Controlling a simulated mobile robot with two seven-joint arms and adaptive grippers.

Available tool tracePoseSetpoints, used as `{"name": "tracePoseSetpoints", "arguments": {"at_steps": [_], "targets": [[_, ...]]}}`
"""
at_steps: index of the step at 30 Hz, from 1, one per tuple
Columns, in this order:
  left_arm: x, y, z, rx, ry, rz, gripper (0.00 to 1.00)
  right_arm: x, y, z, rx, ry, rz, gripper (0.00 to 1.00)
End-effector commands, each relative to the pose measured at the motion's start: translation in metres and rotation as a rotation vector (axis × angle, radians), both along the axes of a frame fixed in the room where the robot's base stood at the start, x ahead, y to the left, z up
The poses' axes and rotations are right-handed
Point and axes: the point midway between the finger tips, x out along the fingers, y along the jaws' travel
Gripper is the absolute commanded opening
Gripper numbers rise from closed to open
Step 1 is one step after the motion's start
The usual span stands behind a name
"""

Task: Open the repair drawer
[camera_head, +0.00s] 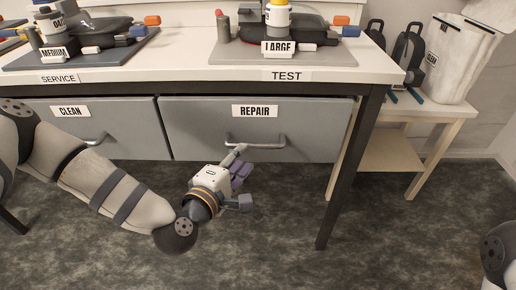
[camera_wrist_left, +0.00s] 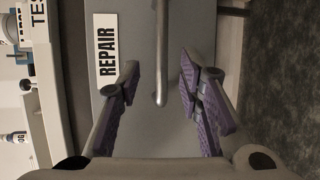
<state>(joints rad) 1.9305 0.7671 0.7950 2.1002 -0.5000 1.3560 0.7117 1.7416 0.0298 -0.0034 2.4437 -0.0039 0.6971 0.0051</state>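The repair drawer (camera_head: 190,125) is the grey right-hand drawer under the bench, with a white REPAIR label (camera_head: 255,111). It looks shut, roughly level with the drawer beside it. Its metal bar handle (camera_head: 262,145) runs along the lower front. My left gripper (camera_head: 240,160) is at the handle's left part, coming from below. In the left wrist view, my left gripper (camera_wrist_left: 158,78) is open, and the handle (camera_wrist_left: 162,50) shows between its two purple-padded fingers. No contact with either finger is visible there. The right gripper is out of view; only part of my right arm shows at the lower right.
A CLEAN drawer (camera_head: 75,125) with its own handle (camera_head: 95,139) is to the left. A dark bench leg (camera_head: 347,170) stands right of the repair drawer. Trays with tools lie on the bench top (camera_head: 190,55). The floor (camera_head: 285,230) in front is clear.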

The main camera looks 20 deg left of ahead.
Motion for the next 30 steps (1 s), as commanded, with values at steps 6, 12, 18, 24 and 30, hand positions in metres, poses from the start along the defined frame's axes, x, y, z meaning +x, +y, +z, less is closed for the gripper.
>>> {"name": "tracePoseSetpoints", "arguments": {"at_steps": [6,12,18,24,30], "targets": [[0.05,-0.007,-0.012,0.002,0.003,-0.002,0.33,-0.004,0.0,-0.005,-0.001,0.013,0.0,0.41],[0.072,-0.009,-0.015,0.001,0.005,-0.003,0.33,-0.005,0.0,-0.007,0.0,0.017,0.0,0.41],[0.074,-0.01,-0.015,0.001,0.005,-0.004,0.33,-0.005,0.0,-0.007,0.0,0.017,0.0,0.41],[0.073,-0.01,-0.015,0.002,0.005,-0.004,0.01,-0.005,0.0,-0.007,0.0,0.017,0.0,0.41],[0.073,-0.01,-0.015,0.001,0.004,-0.003,0.0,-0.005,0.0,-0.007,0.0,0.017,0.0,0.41]]}}
